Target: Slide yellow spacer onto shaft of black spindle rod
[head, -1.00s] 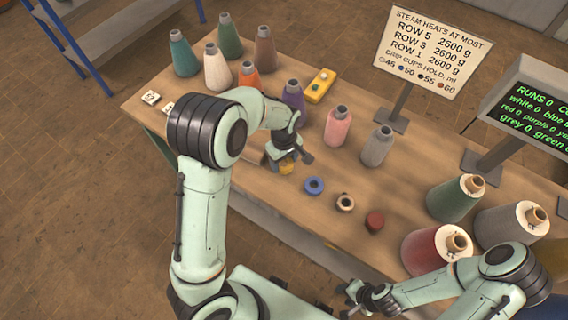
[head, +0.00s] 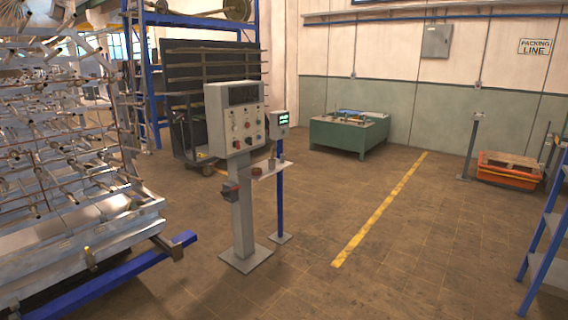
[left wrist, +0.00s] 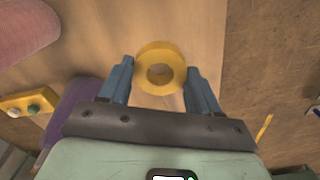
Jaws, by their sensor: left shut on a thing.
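The yellow spacer (left wrist: 158,52) is a thick ring with a round hole, seen in the left wrist view. My left gripper (left wrist: 160,70) is shut on it, one blue fingertip at each side. The ring is over the wooden table top (left wrist: 196,22); I cannot tell how far above. I cannot make out the black spindle rod in either view. My right gripper is not in view, and neither arm shows in the head view.
In the left wrist view, a purple cone (left wrist: 72,115), a pink cone (left wrist: 22,28) and a yellow button box (left wrist: 28,102) are at left. The head view shows a control post (head: 235,120), a pipe-filled machine (head: 60,150), a green bench (head: 345,135) and open floor.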

